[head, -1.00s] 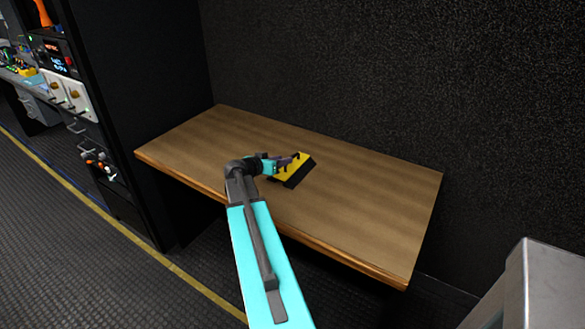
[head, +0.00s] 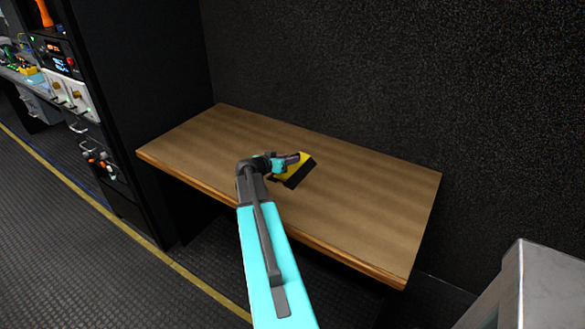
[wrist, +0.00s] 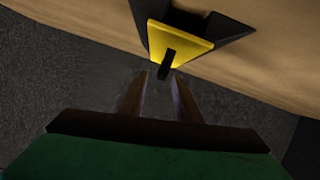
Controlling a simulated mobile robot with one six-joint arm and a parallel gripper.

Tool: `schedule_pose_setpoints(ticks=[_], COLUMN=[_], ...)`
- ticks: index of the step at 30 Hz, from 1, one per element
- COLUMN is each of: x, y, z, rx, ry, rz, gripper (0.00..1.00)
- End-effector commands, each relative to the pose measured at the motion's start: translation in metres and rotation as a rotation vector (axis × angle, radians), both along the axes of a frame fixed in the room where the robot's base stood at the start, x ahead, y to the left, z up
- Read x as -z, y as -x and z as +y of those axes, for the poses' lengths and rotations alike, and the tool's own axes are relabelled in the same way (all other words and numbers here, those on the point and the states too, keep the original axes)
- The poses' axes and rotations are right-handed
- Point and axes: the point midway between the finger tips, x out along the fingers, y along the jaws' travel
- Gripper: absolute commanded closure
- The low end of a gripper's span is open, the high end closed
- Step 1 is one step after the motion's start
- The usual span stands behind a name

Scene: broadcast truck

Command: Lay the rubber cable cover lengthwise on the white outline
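The rubber cable cover (head: 299,172), yellow on top with black sides, lies on the wooden table near its middle. In the wrist view its yellow face (wrist: 174,40) and black ends show at the top, with a small black piece sticking out toward me. My gripper (head: 294,157) is at the cover in the head view and hides part of it. In the wrist view my gripper (wrist: 160,75) has its two fingers apart with nothing between them, just short of the black piece. I cannot tell whether they touch it. No white outline shows in either view.
The rest of the wooden table (head: 370,205) is bare. A dark wall stands behind it. A black equipment rack (head: 95,100) stands at its left, and a grey metal box (head: 530,290) is at the lower right. Dark floor with a yellow line lies in front.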

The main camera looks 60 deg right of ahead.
Motion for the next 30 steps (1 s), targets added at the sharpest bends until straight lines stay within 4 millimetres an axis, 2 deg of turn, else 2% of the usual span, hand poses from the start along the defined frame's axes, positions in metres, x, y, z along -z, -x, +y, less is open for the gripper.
schedule_pose_setpoints(ticks=[6, 10, 29, 30], x=[0.007, 0.011, 0.013, 0.013], y=[0.001, 0.002, 0.004, 0.004], z=[-0.022, -0.028, -0.031, -0.031], rx=[0.001, 0.001, 0.001, 0.001], ry=[-0.001, -0.001, -0.001, -0.001], rz=[0.001, 0.0, -0.001, -0.001], gripper=[0.69, 0.69, 0.69, 0.74])
